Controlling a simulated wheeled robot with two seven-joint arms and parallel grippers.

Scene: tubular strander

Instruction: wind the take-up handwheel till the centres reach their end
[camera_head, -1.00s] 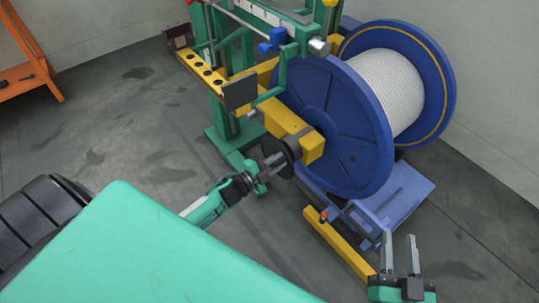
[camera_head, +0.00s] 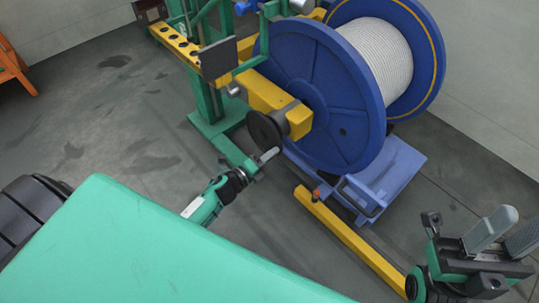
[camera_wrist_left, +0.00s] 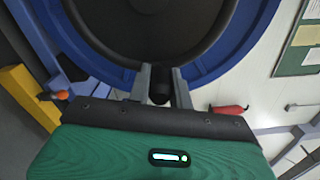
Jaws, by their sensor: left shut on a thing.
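The take-up handwheel (camera_head: 264,131) is a dark disc on the end of the yellow beam, beside the blue reel. In the left wrist view the handwheel (camera_wrist_left: 145,30) fills the top middle. My left gripper (camera_head: 270,155) is at the lower edge of the handwheel. In the left wrist view the gripper (camera_wrist_left: 160,75) is shut on the wheel's black handle (camera_wrist_left: 160,88), which sits between its fingers. My right gripper (camera_head: 519,224) is at the lower right, its two grey fingers apart, with nothing between them. The centres that hold the reel are hidden.
The blue reel (camera_head: 318,115) with white rope (camera_head: 375,55) stands close behind the handwheel. A yellow floor rail (camera_head: 350,240) runs towards my right gripper. Green machine posts (camera_head: 207,100) stand at the back left. The grey floor (camera_head: 100,130) on the left is clear.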

